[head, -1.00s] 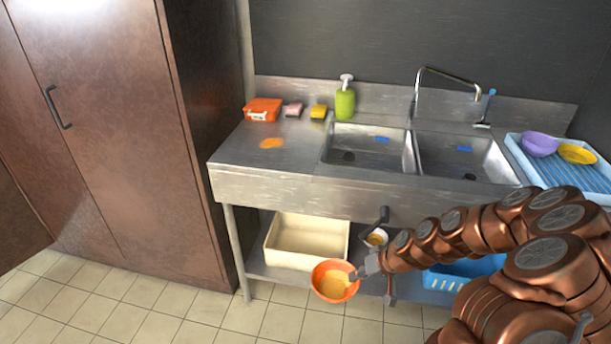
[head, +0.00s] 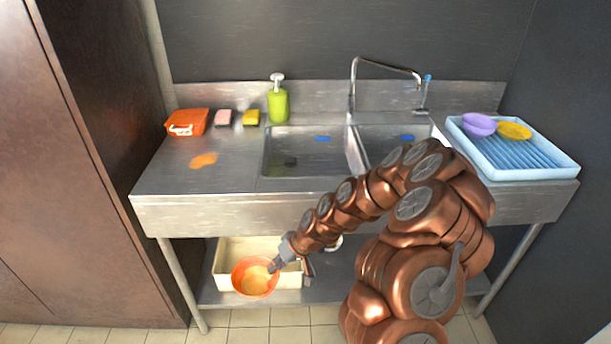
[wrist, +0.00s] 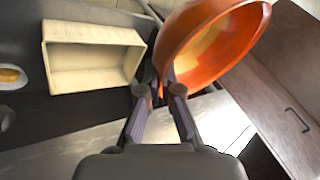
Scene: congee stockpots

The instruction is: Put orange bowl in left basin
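The orange bowl (head: 256,277) has a yellowish inside and is held at its rim by my gripper (head: 276,268). In the head view it hangs below counter height, in front of the cream bin. In the wrist view the orange bowl (wrist: 208,45) is tilted, and my gripper's fingers (wrist: 162,90) are closed on its near edge. The left basin (head: 305,150) is sunk in the steel counter, above and behind the bowl, with a small blue item on its back wall. The left basin's floor is partly visible.
A cream bin (head: 290,275) stands on the lower shelf (head: 330,290). On the counter are an orange box (head: 187,122), sponges (head: 251,117) and a green soap bottle (head: 278,104). The right basin (head: 385,145) is partly behind my arm. A blue rack (head: 520,160) holds purple and yellow dishes.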

